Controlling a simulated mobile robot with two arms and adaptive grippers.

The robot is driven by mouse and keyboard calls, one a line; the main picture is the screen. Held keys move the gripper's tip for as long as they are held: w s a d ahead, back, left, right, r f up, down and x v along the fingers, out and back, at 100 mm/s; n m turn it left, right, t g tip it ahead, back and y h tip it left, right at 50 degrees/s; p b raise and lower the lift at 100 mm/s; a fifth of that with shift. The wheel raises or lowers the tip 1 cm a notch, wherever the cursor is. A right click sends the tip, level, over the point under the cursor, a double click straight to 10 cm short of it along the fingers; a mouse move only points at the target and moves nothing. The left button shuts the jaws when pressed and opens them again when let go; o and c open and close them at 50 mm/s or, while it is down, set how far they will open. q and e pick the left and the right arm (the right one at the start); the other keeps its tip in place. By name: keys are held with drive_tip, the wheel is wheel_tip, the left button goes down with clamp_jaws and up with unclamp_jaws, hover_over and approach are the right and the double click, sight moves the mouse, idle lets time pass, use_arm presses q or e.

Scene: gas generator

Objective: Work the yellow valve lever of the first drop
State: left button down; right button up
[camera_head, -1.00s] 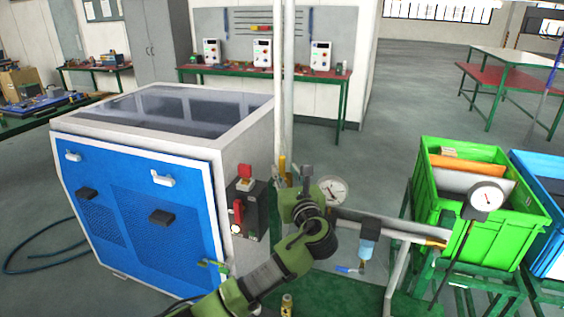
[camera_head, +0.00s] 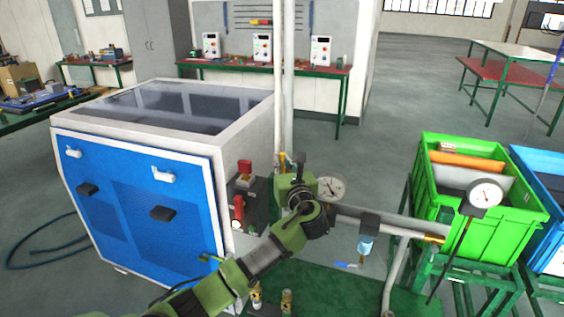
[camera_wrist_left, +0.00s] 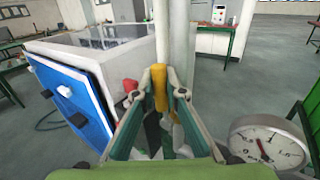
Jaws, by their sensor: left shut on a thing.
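The yellow valve lever (camera_wrist_left: 159,84) stands upright between the two fingers of my left gripper (camera_wrist_left: 158,80) in the left wrist view. The fingers are shut on it. The lever is in front of a pale vertical pipe (camera_wrist_left: 178,42). In the head view my left gripper (camera_head: 298,163) is at the pipe, and its wrist hides much of the valve; a small yellow part (camera_head: 282,160) shows beside it. My right gripper does not show in either view.
A white and blue cabinet (camera_head: 130,205) stands at left, with a red switch (camera_head: 244,167) on its side. A round gauge (camera_head: 331,188) sits right of my gripper, above a horizontal pipe (camera_head: 400,227). A green crate (camera_head: 520,230) stands at right.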

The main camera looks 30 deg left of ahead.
use_arm(q)
drive_tip(key=shift+d, duration=0.1)
drive_tip(key=shift+w+d+m, duration=0.1)
drive_tip(key=shift+d+m, duration=0.2)
drive_tip(key=shift+m, duration=0.2)
drive_tip(key=d+m+t, duration=0.1)
drive_tip(key=m+t, duration=0.1)
drive_tip(key=d+f+m+y, duration=0.1)
drive_tip(key=m, duration=0.1)
drive_tip(key=shift+w+d+t, duration=0.35)
drive_tip(key=shift+t, duration=0.05)
drive_tip(key=d+f+m+t+h+b, duration=0.4)
drive_tip(key=f+m+t+h+b, duration=0.3)
drive_tip(key=m, duration=1.2)
drive_tip(key=shift+w+d+m+t+h, duration=0.15)
drive_tip(key=shift+w+m+t+h, duration=0.3)
drive_tip(key=shift+t+h, duration=0.5)
drive_tip(key=shift+f, duration=0.1)
